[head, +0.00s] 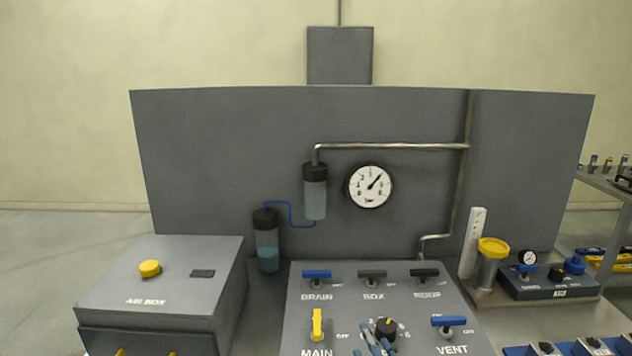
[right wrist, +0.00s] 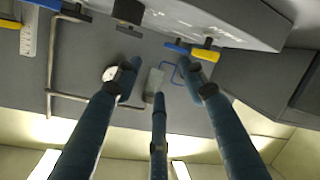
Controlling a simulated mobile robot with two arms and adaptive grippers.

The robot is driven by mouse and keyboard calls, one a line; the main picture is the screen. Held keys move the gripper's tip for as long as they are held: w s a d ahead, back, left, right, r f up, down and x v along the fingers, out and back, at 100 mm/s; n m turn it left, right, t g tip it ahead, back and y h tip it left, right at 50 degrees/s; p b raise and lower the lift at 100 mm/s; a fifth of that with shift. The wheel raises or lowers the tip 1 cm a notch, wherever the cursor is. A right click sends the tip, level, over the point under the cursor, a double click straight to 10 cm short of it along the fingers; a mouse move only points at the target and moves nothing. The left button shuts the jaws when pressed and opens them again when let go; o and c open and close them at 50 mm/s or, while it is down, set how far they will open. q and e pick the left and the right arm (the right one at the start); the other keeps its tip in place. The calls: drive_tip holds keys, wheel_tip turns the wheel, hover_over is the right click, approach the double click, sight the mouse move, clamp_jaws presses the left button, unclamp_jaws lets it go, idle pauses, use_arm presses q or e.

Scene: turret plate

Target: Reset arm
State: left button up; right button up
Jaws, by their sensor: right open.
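My right gripper (head: 376,344) shows at the bottom edge of the head view, its blue fingers low over the control panel (head: 299,288), by the black rotary knob (head: 386,327). In the right wrist view its three fingers (right wrist: 160,78) are spread apart with nothing between them. That view is upside down; the black knob (right wrist: 128,12) is at its top edge, apart from the fingertips. The yellow MAIN handle (head: 317,324) stands lengthwise left of the gripper, and the blue VENT handle (head: 449,321) lies crosswise to its right. My left gripper is not seen.
DRAIN (head: 317,274), BOX (head: 372,274) and a third handle (head: 424,272) line the panel's back. A grey board (head: 520,170) with a gauge (head: 370,187) and pipe (head: 400,146) rises behind. The AIR BOX (head: 205,265) stands left, a yellow-lidded cup (head: 491,265) right.

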drive_tip(key=s+d+f+m+g+h, duration=0.1)
drive_tip(key=s+d+f+m+g, duration=0.25)
drive_tip(key=s+f, duration=0.5)
drive_tip(key=s+d+f+m+g, duration=0.35)
drive_tip(key=s+f, duration=0.25)
drive_tip(key=s, duration=0.5)
drive_tip(key=s+d+f+m+g+h, duration=0.1)
drive_tip(key=s+d+f+m+g, duration=0.15)
drive_tip(key=s+f+g, duration=0.55)
drive_tip(key=s+f+t+b, duration=0.1)
drive_tip(key=s+f+b, duration=0.15)
drive_tip(key=f, duration=1.15)
drive_tip(key=s+f+t+b, duration=0.1)
drive_tip(key=f+b, duration=0.2)
drive_tip(key=f, duration=1.2)
drive_tip(key=s+d+f+b, duration=0.1)
drive_tip(key=s+f+b, duration=0.1)
drive_tip(key=s+f, duration=0.6)
drive_tip(key=s+d+f+g+b, duration=0.1)
drive_tip(key=s+d+f+b, duration=0.1)
drive_tip(key=s+f, duration=0.7)
wheel_tip(320, 180, down, 4)
drive_tip(key=shift+s+f+n, duration=0.2)
drive_tip(key=shift+s+n, duration=0.05)
drive_tip(key=shift+n, duration=0.2)
